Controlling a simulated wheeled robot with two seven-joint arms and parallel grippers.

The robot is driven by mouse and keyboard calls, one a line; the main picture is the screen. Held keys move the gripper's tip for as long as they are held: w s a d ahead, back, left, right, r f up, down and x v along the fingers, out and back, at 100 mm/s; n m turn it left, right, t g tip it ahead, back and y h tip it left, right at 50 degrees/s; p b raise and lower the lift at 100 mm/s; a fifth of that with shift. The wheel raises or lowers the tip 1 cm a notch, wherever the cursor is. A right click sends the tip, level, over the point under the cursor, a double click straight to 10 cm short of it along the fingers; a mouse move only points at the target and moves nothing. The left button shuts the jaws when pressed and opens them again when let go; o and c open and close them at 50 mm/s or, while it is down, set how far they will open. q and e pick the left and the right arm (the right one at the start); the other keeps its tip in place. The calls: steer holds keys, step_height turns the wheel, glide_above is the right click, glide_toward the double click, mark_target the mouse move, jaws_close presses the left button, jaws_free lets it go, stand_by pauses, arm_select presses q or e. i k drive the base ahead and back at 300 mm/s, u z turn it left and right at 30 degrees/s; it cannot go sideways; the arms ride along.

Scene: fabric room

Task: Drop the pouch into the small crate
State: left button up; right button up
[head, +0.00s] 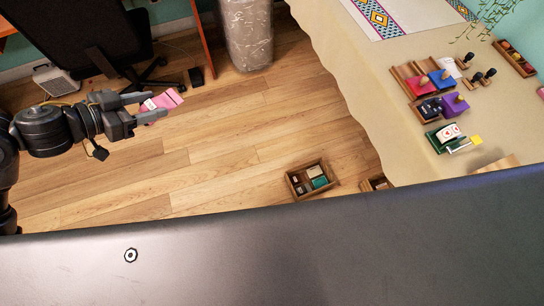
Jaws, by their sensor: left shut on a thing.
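My left gripper (142,108) reaches in from the left, above the wooden floor. It is shut on a pink pouch (167,101) with a pale patch, which sticks out past the fingertips. A small wooden crate (291,184) with several items in it, one of them green, is at the lower middle, well to the right of the gripper and apart from it. A second wooden crate (366,186) shows partly beside it; the dark panel in front hides the rest. I cannot tell which of the two the task means. My right gripper is not in view.
A cloth-covered table (385,110) stands at right, bearing pads, stamps and a patterned runner (410,14). A black office chair (85,35) and a grey wrapped column (247,35) stand at the back. The floor (230,150) between gripper and crate is clear.

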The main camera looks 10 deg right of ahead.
mark_target(308, 181)
steer(key=u, duration=0.05)
steer(key=k, duration=0.9)
steer(key=u, duration=1.1)
steer(key=i, duration=1.3)
steer(key=z, duration=2.35)
